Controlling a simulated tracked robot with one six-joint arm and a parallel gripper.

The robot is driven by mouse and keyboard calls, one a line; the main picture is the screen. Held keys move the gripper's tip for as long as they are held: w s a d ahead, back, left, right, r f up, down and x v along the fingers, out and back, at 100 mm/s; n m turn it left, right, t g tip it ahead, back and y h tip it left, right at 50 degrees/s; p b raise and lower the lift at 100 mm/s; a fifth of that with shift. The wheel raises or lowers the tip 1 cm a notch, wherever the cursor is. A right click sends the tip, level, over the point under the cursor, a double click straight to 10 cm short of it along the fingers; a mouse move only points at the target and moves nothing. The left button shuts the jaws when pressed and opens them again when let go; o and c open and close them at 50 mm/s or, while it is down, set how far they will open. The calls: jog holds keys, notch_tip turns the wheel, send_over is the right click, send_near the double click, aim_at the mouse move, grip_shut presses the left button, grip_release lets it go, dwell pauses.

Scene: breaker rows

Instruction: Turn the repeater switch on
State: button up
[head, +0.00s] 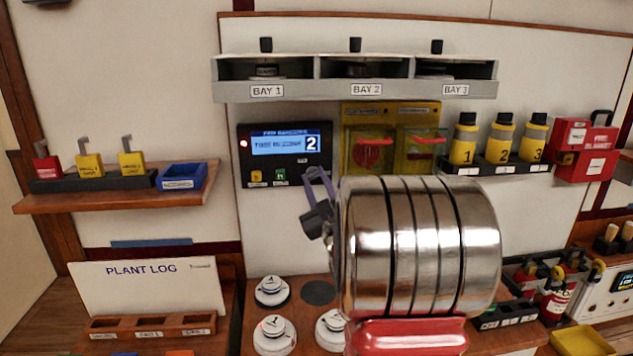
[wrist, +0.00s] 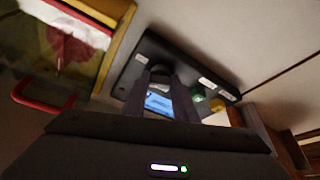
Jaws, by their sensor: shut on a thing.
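The black repeater panel (head: 286,179) hangs on the wall, with a lit blue screen, a red light, and yellow and green buttons along its lower edge. It also shows tilted in the wrist view (wrist: 131,71). My gripper (head: 317,176) is at the panel's lower right corner. In the wrist view, its two dark fingers (wrist: 160,82) reach the panel beside the green button (wrist: 198,98), with part of the screen visible between them. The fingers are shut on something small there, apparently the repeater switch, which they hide. Its position cannot be read.
Yellow covered call boxes (head: 390,140) are right of the panel, with red handles. The grey bay shelf (head: 355,91) is above. Yellow bottles (head: 498,140) stand farther right. White detectors (head: 271,290) lie on the bench below. My arm hides much of the middle.

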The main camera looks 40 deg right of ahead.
jog(key=m+h, duration=0.1)
jog(key=m, duration=0.1)
jog(key=m+g+h, duration=0.1)
jog(key=m, duration=0.2)
jog(key=m+h, duration=0.1)
jog(key=m, duration=0.1)
jog(key=shift+w+a+f+h, duration=0.2)
jog(key=shift+f+h, duration=0.1)
jog(key=shift+f, duration=0.1)
jog(key=shift+m+g, duration=0.3)
jog(key=shift+m, duration=0.1)
jog(key=o, duration=1)
jog(key=shift+s+r, duration=0.1)
jog(key=shift+r, duration=0.15)
